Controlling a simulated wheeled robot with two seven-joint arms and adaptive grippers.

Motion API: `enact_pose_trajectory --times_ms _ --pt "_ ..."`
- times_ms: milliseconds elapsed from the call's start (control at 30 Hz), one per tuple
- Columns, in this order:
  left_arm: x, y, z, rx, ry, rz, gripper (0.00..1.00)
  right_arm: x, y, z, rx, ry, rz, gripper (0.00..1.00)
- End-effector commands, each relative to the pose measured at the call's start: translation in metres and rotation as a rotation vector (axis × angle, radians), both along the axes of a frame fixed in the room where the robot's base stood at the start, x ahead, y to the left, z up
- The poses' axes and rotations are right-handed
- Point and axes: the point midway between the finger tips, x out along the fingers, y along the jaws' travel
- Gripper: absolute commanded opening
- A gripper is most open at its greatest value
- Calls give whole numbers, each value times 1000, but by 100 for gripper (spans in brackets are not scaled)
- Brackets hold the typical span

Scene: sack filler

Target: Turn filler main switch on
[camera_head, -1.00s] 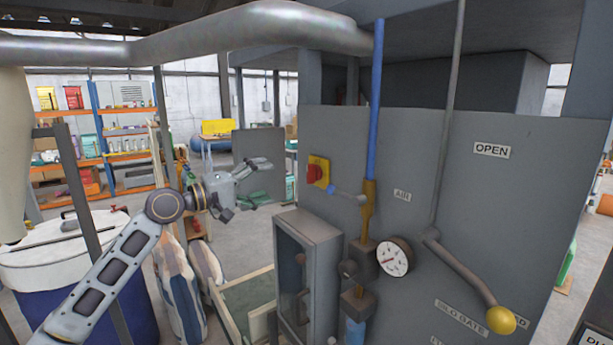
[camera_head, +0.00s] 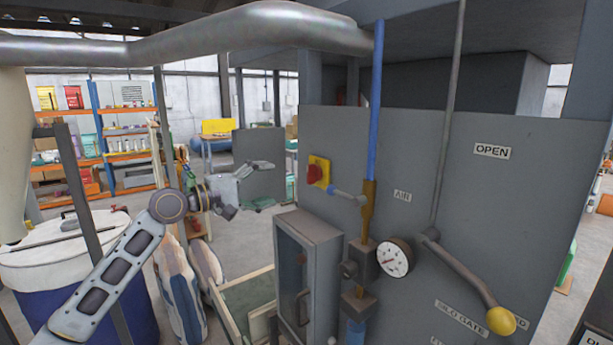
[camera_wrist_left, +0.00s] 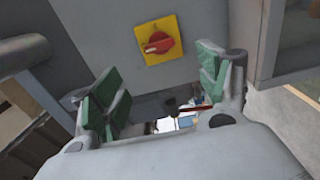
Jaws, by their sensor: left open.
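The filler main switch (camera_head: 318,171) is a red rotary knob on a yellow plate, on the left part of the grey panel. It also shows in the left wrist view (camera_wrist_left: 158,42), beyond the fingers and near the top middle, with the knob's pale-tipped handle pointing left. My left gripper (camera_head: 262,184) is open and empty, to the left of the switch and apart from it. Its green-padded fingers (camera_wrist_left: 155,98) stand wide apart in the left wrist view. My right gripper is not in view.
A grey cabinet with a glass door (camera_head: 308,270) stands below the switch. A blue air pipe (camera_head: 376,100), a gauge (camera_head: 394,258) and a yellow-knobbed lever (camera_head: 500,320) are to the right. Striped sacks (camera_head: 180,290) and a blue drum (camera_head: 45,310) stand at the left.

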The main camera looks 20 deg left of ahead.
Motion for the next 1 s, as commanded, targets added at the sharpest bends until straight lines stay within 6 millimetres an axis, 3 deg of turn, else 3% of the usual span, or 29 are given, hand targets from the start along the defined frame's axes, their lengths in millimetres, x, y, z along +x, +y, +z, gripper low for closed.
enact_pose_trajectory --times_ms 1000 --pt "78 -61 2 -2 0 -1 75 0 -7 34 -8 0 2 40"
